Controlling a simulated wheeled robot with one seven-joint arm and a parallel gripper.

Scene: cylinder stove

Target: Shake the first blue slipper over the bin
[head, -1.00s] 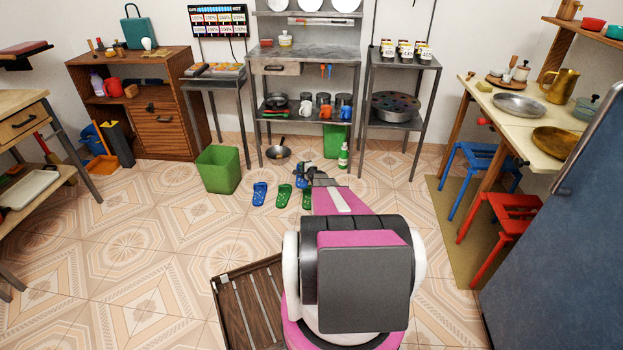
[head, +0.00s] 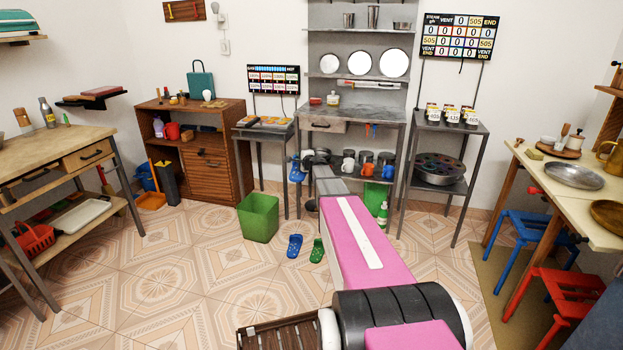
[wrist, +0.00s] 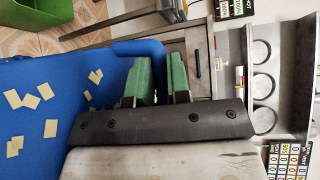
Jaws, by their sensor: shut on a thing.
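My gripper (head: 306,160) is shut on a blue slipper (head: 296,170), held up off the floor in front of the stove shelves. In the wrist view the slipper (wrist: 50,90) fills the left side, with several pale yellow scraps on its blue surface; the green-padded fingers (wrist: 162,78) are close together at its edge. The exact grip spot is partly hidden. The green bin (head: 258,218) stands on the floor, lower left of the slipper in the head view. Its corner also shows at the top left of the wrist view (wrist: 30,12).
Another blue slipper (head: 295,246) and a green slipper (head: 317,250) lie on the tiles right of the bin. A small metal table (head: 265,130) stands behind the bin. A green bottle (head: 382,214) stands right of my arm.

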